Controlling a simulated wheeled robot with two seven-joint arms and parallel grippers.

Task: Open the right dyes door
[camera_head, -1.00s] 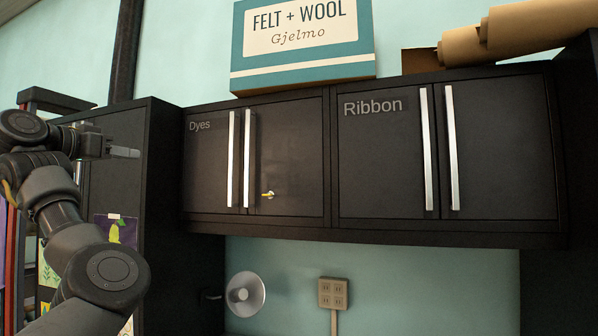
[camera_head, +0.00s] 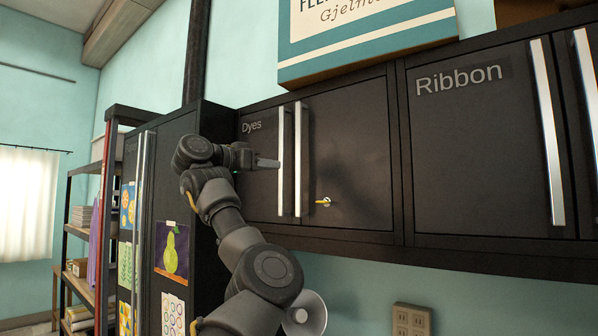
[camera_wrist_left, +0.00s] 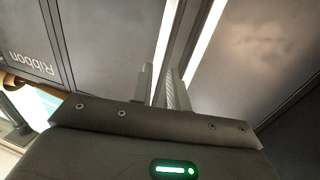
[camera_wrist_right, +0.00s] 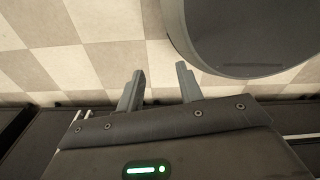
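The right Dyes door (camera_head: 350,160) is black and shut, with a key (camera_head: 323,202) low on it. Its silver vertical handle (camera_head: 301,160) stands beside the left door's handle (camera_head: 282,175). My left gripper (camera_head: 270,163) is in front of the left Dyes door, its tips by the left handle in the head view. In the left wrist view my left gripper (camera_wrist_left: 160,82) is partly open, with a narrow gap. The right door's handle (camera_wrist_left: 172,45) lines up with that gap; contact cannot be told. My right gripper (camera_wrist_right: 157,85) is open and empty above a checkered floor.
The Ribbon cabinet (camera_head: 470,160) adjoins on the right, shut. A tall black cabinet (camera_head: 180,165) stands left of the arm. A lamp (camera_head: 308,315) and an outlet (camera_head: 411,320) are below.

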